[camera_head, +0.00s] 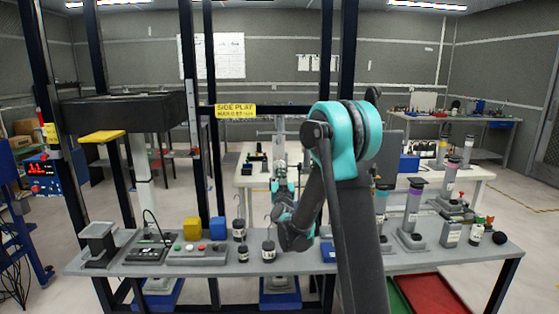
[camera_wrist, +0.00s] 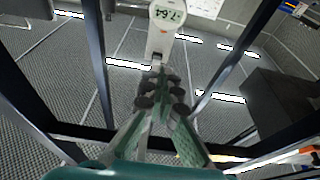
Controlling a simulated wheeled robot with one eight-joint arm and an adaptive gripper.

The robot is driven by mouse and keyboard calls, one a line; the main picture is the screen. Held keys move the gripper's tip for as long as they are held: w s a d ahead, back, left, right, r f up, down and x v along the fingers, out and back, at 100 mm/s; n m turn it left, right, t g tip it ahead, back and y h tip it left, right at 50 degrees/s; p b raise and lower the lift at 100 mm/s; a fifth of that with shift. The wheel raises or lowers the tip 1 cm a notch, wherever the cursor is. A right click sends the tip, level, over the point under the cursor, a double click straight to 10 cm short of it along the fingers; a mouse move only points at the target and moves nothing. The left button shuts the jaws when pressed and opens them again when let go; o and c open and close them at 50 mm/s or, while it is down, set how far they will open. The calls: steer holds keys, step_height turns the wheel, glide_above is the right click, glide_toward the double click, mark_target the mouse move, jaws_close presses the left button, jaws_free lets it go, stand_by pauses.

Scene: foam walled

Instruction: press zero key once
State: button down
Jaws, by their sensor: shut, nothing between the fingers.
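A white digital gauge (camera_wrist: 163,38) with a round display stands straight ahead of my fingers in the wrist view. Its digits look upside down and read roughly 7.64. In the head view, a pale upright piece (camera_head: 279,128) under the black crossbar appears to be the same gauge, too small to read. I cannot make out a zero key in either view. My gripper (camera_wrist: 160,76) is shut and empty, its fingertips overlapping the gauge's lower end in the picture. I cannot tell whether they touch. In the head view my gripper (camera_head: 280,166) is below the crossbar, partly beside my arm.
Black posts and a crossbar with a yellow sign (camera_head: 236,110) frame the space around my gripper. A grey bench (camera_head: 215,263) in front holds a control box (camera_head: 197,254), hooked weights (camera_head: 268,246) and several cylinders on stands. A pale table (camera_head: 482,174) stands behind.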

stand_by(0.4)
steer(key=f+x, duration=0.1)
steer(key=x, duration=1)
steer(key=shift+w+f, duration=0.3)
steer(key=shift+w, duration=0.1)
steer(key=shift+s+f, duration=0.15)
steer(key=shift+f, duration=0.65)
glide_toward(280, 162)
steer(key=s+r, duration=0.2)
steer(key=s, duration=0.1)
steer(key=shift+s+a+r, duration=0.1)
steer(key=shift+s+r, duration=0.05)
steer(key=shift+r, duration=0.05)
